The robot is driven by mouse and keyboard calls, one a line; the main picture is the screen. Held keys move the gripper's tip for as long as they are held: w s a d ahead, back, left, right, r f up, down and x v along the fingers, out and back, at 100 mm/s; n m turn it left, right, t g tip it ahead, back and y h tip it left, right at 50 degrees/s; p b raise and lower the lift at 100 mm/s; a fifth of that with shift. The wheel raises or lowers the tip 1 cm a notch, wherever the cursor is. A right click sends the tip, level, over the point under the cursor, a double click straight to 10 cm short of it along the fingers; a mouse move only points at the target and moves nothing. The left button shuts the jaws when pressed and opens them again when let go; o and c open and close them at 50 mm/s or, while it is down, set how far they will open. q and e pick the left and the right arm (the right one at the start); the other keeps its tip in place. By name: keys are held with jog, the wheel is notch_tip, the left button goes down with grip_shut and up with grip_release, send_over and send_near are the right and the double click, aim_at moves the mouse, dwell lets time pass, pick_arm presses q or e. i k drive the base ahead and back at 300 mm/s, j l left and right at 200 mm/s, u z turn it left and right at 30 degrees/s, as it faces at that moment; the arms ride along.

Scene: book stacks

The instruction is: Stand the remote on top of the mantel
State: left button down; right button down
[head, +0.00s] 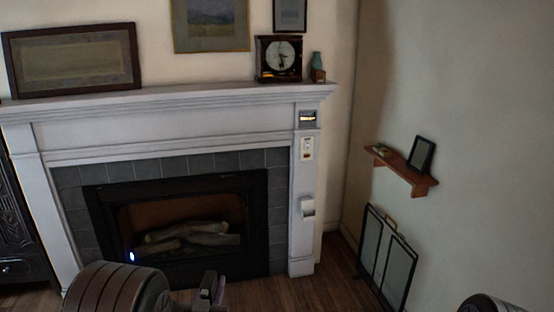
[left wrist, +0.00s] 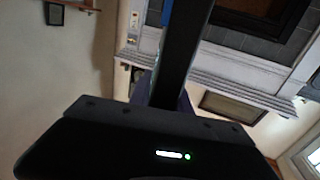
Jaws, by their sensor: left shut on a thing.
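The white mantel (head: 170,97) runs across the top of the fireplace in the head view; it also shows upside down in the left wrist view (left wrist: 225,83). My left gripper (head: 213,288) is low in the head view, in front of the fireplace and well below the mantel shelf. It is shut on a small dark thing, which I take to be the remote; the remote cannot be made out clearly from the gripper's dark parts. In the left wrist view a dark bar rises from the gripper body and hides what is behind it. My right gripper is not in view.
On the mantel stand a framed picture (head: 73,60) at left, a dark clock (head: 279,59) and a small vase (head: 318,68) at right. The shelf between picture and clock is clear. A wall shelf (head: 401,172) and a fire screen (head: 387,257) are at right.

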aim_at(216, 87)
jog(key=i+j+z, duration=0.25)
jog(key=i+j, duration=0.35)
jog(key=i, duration=0.25)
jog(key=i+j+z, duration=0.3)
jog(key=i+j, duration=0.45)
